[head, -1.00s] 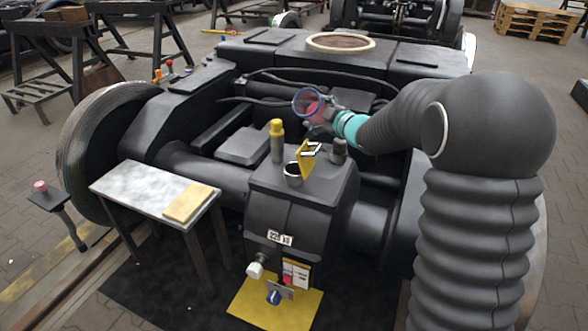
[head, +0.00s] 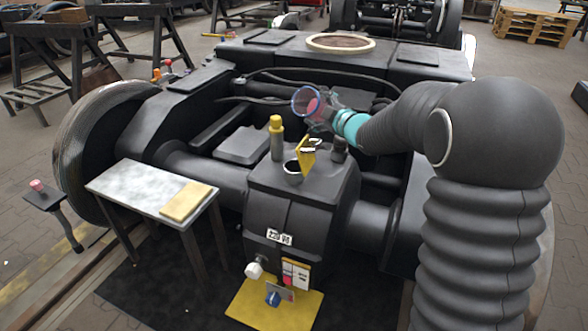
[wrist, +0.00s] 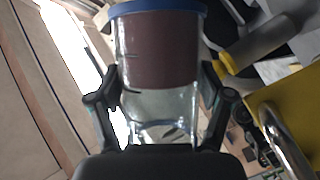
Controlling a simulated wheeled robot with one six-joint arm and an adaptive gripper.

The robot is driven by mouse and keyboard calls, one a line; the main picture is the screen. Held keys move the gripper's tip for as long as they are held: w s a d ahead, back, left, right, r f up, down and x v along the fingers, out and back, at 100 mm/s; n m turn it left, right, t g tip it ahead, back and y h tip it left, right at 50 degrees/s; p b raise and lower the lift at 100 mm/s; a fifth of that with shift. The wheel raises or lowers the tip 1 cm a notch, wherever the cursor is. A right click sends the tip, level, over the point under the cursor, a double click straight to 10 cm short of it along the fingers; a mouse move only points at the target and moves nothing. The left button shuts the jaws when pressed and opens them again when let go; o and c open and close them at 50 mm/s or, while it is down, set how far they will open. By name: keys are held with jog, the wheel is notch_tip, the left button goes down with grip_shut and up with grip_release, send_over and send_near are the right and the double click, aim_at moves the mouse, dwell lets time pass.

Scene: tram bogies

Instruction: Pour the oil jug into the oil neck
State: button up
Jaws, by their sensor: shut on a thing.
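The oil jug (head: 308,103) is clear with a blue rim and reddish-brown oil. My gripper (head: 328,117) is shut on it. In the head view the jug is above and behind the oil neck and looks tilted, its mouth facing left and toward the camera. In the wrist view the jug (wrist: 158,55) sits between the two fingers (wrist: 160,100), the oil in the half by the rim. The oil neck (head: 293,173) is a short open cup on top of the dark gearbox. Its yellow lid (head: 307,158) stands up at its right side. No oil stream shows.
A yellow-capped bottle (head: 276,140) stands behind the neck, and a dark round fitting (head: 339,150) stands to its right. The gearbox (head: 290,215) carries a label and valves. A small table (head: 130,183) with a tan pad (head: 187,200) stands to the left.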

jog(key=shift+f+n+t+b, duration=0.35)
jog(key=shift+n+b, duration=0.35)
jog(key=shift+b, duration=1.5)
jog(key=shift+r+n+t+b, duration=0.35)
jog(key=shift+n+b, duration=0.45)
jog(key=shift+b, duration=0.9)
jog(key=shift+s+a+r+n+t+y+b, duration=0.35)
jog(key=shift+r+n+b, duration=0.35)
jog(key=shift+b, duration=1.25)
jog(key=shift+s+a+r+n+y, duration=0.15)
jog(key=shift+r+n+y, duration=0.1)
jog(key=shift+n, duration=0.25)
jog(key=shift+s+d+r+n+y, duration=0.1)
jog(key=shift+r+n, duration=0.15)
jog(key=shift+n, duration=0.25)
dwell(0.3)
jog(key=shift+a+f+t, duration=0.1)
jog(key=shift+t, duration=0.15)
jog(key=shift+w+d+f+m, duration=0.2)
jog(key=shift+f+m, duration=0.3)
jog(key=shift+m, duration=0.4)
jog(key=shift+w+d+r+m+g+h+p, duration=0.15)
jog(key=shift+m+g+h+p, duration=0.2)
jog(key=shift+p, duration=0.65)
jog(key=shift+w+f, duration=0.1)
jog(key=shift+f, duration=0.35)
